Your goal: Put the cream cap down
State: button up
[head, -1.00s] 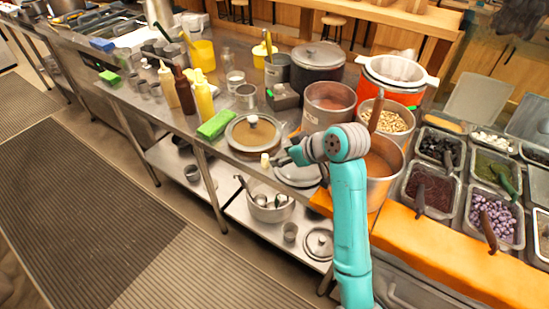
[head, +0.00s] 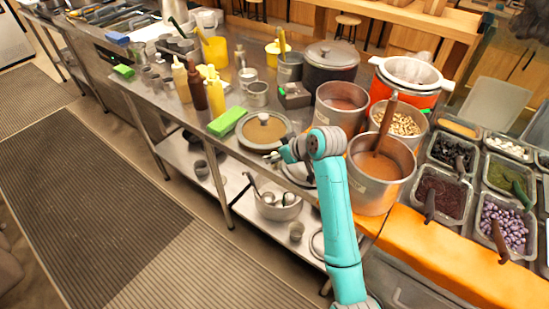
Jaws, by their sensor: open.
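My gripper (head: 279,155) is at the end of my teal arm, at the front edge of the steel counter. It is just in front of the round pan with a glass lid (head: 243,136). It is small and partly hidden by my own wrist. A tiny pale spot shows at its fingertips, but I cannot make out the cream cap there for certain. I cannot tell whether it touches the gripper or the counter.
A green sponge (head: 226,121) and squeeze bottles (head: 215,92) stand left of the pan. A metal pot of brown sauce (head: 374,197) stands close right of my wrist. A lower shelf (head: 190,160) holds a bowl (head: 278,208). Topping trays are at the right.

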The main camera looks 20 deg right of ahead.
jog(key=shift+w+a+f, duration=0.15)
jog(key=shift+w+f, duration=0.2)
jog(key=c, duration=0.8)
jog(key=shift+r, duration=0.1)
jog(key=shift+c, duration=0.2)
